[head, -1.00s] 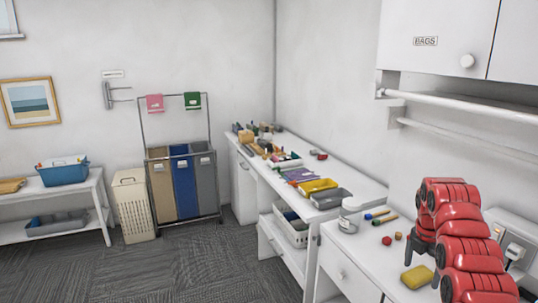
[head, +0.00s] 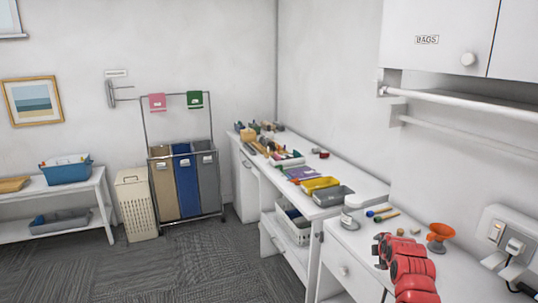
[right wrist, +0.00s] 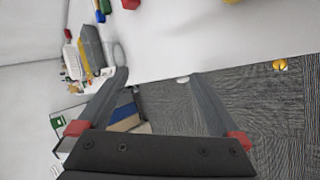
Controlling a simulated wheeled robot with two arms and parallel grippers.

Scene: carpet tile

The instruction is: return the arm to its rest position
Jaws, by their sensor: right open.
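My red right arm (head: 410,272) comes in from the lower right of the head view, over the near white counter. Its dark gripper (head: 380,251) is at the far end of the arm, small and partly hidden. In the right wrist view the right gripper (right wrist: 160,76) has its two grey fingers spread wide, with nothing between them. The carpet and part of the counter show beyond the fingers. My left arm and gripper are not in view.
The near counter (head: 340,236) holds an orange funnel-shaped thing (head: 438,234), a jar (head: 349,219) and small tools close to my arm. A wall cabinet (head: 446,20) and a rail (head: 460,104) are above. The carpet (head: 200,270) at left is clear.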

